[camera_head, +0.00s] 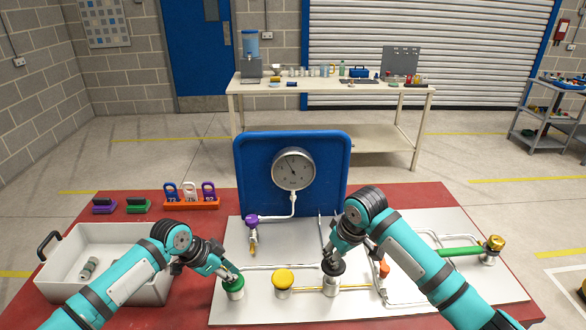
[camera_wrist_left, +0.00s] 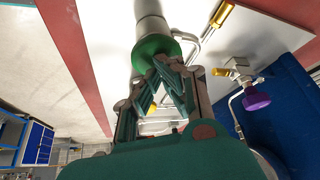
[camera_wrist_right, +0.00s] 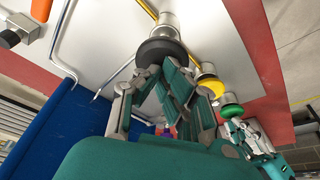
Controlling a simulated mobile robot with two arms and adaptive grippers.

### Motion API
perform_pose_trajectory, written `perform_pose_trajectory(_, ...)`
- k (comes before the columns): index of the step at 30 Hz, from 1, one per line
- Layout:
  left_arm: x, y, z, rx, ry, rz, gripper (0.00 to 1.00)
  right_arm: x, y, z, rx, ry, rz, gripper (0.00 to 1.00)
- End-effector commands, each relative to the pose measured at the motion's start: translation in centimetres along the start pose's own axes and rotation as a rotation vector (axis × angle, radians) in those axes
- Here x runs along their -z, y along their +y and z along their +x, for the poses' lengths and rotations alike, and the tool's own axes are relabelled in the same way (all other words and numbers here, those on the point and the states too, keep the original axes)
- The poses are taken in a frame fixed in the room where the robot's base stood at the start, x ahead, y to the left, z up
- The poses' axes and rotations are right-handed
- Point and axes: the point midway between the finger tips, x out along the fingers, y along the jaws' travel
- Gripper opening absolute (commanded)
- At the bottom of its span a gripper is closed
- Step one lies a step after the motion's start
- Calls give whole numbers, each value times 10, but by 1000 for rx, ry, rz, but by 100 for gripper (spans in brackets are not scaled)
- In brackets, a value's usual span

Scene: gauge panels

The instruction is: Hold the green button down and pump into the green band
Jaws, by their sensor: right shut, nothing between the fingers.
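The green button (camera_head: 234,288) sits on a white post at the panel's front left. My left gripper (camera_head: 229,272) is shut with its fingertips at the green button's top; the green cap also shows in the left wrist view (camera_wrist_left: 152,48). My right gripper (camera_head: 332,262) is shut and empty, fingertips at the top of a black knob (camera_head: 332,280) on a metal post; this black knob also shows in the right wrist view (camera_wrist_right: 160,50). The round gauge (camera_head: 294,168) is on a blue board, its dark needle pointing up and left. A green band cannot be made out at this size.
A yellow button (camera_head: 283,278) stands between the two grippers. Padlocks (camera_head: 190,193) are behind.

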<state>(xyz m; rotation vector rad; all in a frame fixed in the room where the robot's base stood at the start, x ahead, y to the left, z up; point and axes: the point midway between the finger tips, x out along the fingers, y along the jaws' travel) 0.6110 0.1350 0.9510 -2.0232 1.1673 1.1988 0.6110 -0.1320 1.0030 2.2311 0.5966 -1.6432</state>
Motion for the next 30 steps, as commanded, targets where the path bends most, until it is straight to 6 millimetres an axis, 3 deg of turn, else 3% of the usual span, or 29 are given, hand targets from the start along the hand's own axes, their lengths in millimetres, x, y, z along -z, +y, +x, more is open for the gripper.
perform_pose_trajectory(19, -2, 1, 2, -2, -4, -1, 0, -12, 0, 34, -1, -7, 1, 0)
perform_pose_trajectory(30, -2, 1, 2, -2, -4, -1, 0, -4, 1, 12, -1, -3, 0, 0)
